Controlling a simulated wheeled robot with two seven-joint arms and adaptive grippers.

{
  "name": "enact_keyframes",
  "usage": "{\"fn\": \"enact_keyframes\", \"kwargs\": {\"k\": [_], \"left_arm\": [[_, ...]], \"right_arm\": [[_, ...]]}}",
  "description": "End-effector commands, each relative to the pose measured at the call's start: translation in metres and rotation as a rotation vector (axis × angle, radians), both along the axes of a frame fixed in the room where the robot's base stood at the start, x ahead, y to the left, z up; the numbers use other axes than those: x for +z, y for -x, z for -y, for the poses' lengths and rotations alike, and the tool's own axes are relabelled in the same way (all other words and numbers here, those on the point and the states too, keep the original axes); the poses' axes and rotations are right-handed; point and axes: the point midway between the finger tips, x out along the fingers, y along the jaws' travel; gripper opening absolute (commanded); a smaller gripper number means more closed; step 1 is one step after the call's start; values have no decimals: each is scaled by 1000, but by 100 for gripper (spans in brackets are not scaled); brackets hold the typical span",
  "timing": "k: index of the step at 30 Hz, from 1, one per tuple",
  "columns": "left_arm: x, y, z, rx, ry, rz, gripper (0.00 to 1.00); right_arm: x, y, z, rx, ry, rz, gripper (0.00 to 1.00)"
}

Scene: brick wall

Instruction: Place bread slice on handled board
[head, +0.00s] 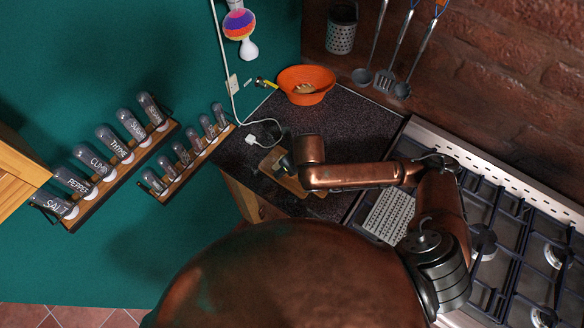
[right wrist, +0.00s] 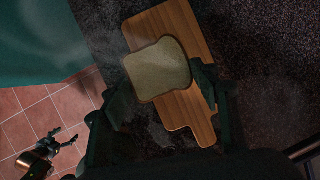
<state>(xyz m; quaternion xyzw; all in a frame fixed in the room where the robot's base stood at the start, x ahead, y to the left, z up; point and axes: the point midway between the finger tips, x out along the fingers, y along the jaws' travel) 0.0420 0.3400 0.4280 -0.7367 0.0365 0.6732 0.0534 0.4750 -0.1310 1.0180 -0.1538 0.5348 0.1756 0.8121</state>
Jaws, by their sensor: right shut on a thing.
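The bread slice (right wrist: 150,65) is pale with a brown crust. My right gripper (right wrist: 160,80) is shut on it, with a dark finger at each side. The slice is in front of the wooden handled board (right wrist: 187,30), overlapping its left part and reaching past its left edge. I cannot tell whether slice and board touch. The board's handle points down in the right wrist view. In the head view the board (head: 292,186) is partly hidden under my right gripper (head: 283,168). My left gripper (right wrist: 66,138) shows at the lower left of the right wrist view, open and empty.
The board lies on a dark speckled counter (head: 345,125) near its corner. An orange bowl (head: 306,86) stands behind, with a white plug and cable (head: 265,130) nearby. A stove (head: 500,225) is at right, and spice racks (head: 110,165) are on the left wall.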

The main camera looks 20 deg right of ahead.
Motion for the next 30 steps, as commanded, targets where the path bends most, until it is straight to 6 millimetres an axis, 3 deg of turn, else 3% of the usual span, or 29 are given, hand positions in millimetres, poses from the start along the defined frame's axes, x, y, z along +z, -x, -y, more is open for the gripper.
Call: {"fn": "enact_keyframes", "kwargs": {"k": [4, 11, 18, 29, 30], "left_arm": [[0, -3, 0, -1, 0, 4, 73], [1, -5, 1, -2, 1, 7, 73], [4, -6, 1, -2, 1, 8, 73], [4, -5, 0, -2, 1, 6, 73], [4, -5, 0, -2, 1, 6, 73]], "right_arm": [[-19, -11, 14, -5, 1, 0, 43], [-30, -17, 21, -5, 1, 1, 43], [-62, -19, 24, -5, -2, -1, 43], [-67, -19, 24, -3, 0, 2, 43], [-67, -19, 24, -3, 0, 2, 58]]}}
